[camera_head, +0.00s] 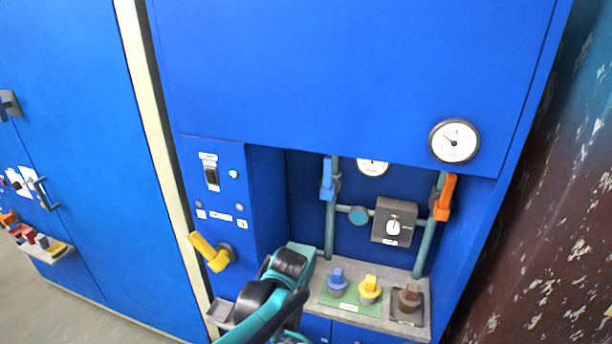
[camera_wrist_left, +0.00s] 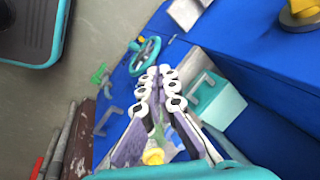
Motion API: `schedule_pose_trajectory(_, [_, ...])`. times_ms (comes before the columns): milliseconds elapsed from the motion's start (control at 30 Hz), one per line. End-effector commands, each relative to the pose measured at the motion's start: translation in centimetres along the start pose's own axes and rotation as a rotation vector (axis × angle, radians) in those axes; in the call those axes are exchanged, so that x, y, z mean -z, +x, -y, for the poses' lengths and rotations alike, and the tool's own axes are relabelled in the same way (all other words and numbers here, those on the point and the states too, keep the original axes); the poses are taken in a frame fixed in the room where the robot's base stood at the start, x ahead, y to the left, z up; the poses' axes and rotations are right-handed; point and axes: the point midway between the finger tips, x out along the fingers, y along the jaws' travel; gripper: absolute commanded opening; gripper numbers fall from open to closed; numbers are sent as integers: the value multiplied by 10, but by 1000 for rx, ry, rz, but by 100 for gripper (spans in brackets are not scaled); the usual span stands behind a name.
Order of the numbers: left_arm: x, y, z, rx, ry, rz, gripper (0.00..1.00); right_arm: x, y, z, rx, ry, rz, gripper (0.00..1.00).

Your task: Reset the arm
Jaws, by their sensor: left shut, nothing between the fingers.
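My left gripper (camera_wrist_left: 164,74) shows in the left wrist view with its fingertips together and nothing between them. It is over the blue front of the cabinet, and I cannot tell its exact distance from it. In the head view a teal and black arm (camera_head: 272,295) of mine reaches up from the bottom, in front of the cabinet's recess and left of the knob shelf (camera_head: 388,323). The gripper fingers cannot be made out there. My right gripper is in neither view.
The blue cabinet (camera_head: 350,75) has a yellow lever (camera_head: 209,252), a blue valve handle (camera_head: 327,178), an orange valve handle (camera_head: 445,198) and a dial box (camera_head: 394,222). Blue, yellow and brown knobs stand on the shelf.

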Motion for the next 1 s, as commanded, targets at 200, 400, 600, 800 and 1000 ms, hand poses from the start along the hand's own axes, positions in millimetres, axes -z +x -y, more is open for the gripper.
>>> schedule_pose_trajectory(200, [-71,-51,-2,-3,-320,-120,0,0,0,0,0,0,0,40])
schedule_pose_trajectory(400, [-126,-77,-21,-9,-617,-233,0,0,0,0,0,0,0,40])
schedule_pose_trajectory(600, [-164,-85,-43,-15,-863,-329,0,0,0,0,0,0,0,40])
schedule_pose_trajectory(800, [-177,-85,-53,-20,-974,-374,0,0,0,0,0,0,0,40])
schedule_pose_trajectory(1000, [-178,-85,-53,-20,-986,-380,0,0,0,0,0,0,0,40])
